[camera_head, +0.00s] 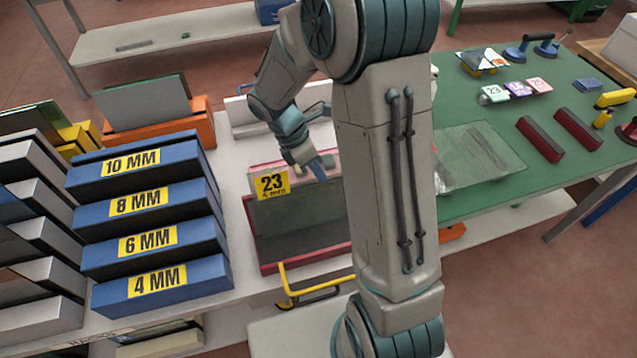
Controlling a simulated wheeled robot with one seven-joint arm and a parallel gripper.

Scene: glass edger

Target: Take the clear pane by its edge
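A clear pane (477,152) lies flat on the green table top to the right of my arm. My gripper (320,170) points down at the upper edge of the pane in the rack, right of the tag. Its fingertips are small and partly hidden, so I cannot tell whether they touch or hold the edge. My own arm covers the right side of the rack.
Blue boxes labelled 10, 8, 6 and 4 MM (160,235) stand left of the rack. An orange rack (165,130) holds a grey pane behind them. A yellow handle (312,288) juts out before the red rack. Dark red blocks (540,139) lie on the green table (455,100).

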